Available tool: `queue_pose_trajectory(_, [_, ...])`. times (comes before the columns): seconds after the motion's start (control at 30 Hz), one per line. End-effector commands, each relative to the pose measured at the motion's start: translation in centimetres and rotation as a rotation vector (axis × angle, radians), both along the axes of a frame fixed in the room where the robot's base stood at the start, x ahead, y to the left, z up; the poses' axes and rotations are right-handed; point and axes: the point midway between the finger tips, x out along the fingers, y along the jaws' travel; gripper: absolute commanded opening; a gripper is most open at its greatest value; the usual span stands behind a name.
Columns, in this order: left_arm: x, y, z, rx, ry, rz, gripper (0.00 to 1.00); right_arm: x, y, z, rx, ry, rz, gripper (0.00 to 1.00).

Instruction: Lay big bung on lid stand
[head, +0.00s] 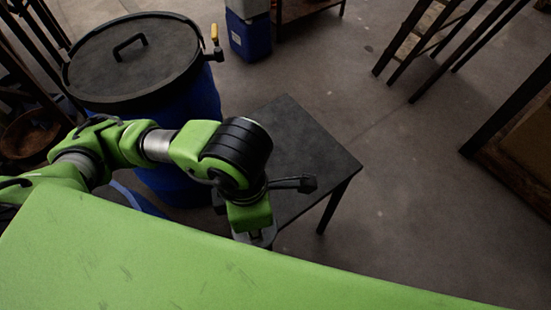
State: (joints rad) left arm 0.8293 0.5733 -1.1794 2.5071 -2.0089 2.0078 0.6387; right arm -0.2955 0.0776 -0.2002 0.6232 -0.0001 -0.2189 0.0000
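A low dark stand with a flat top and thin legs (308,150), which looks like the lid stand, is right of the blue vat. My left arm comes in from the left, and its wrist hangs in front of the stand's near left part. My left gripper (262,237) points down there; its fingers are mostly hidden by the wrist and my green body, so I cannot tell whether it is open or holds anything. I cannot make out the big bung. My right gripper is not in view.
A blue vat (205,102) with a black handled lid (165,62) stands at upper left; a yellow-handled fitting (214,35) is at its right edge. A blue container (249,38) stands behind. Dark wooden frames (425,40) stand at upper right. The floor right of the stand is clear.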

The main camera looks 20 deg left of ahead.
Motion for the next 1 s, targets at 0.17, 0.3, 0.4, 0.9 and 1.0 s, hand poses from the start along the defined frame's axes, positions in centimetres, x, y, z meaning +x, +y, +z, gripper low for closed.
queue_pose_trajectory(0.17, [2.5,0.2,-1.8,0.001,0.000,0.026,0.04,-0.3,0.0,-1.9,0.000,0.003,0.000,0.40])
queue_pose_trajectory(0.3, [5.9,0.6,-2.5,0.005,0.005,0.027,0.04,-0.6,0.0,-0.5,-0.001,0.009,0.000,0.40])
queue_pose_trajectory(0.4, [8.3,0.8,-3.5,0.004,0.003,0.024,0.04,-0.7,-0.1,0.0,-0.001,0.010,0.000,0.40])
queue_pose_trajectory(0.9, [13.6,1.2,-9.8,0.001,0.002,0.016,0.04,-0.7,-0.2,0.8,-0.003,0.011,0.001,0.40])
queue_pose_trajectory(1.0, [13.6,1.2,-11.1,0.002,0.005,0.016,0.04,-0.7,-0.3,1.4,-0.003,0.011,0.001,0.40])
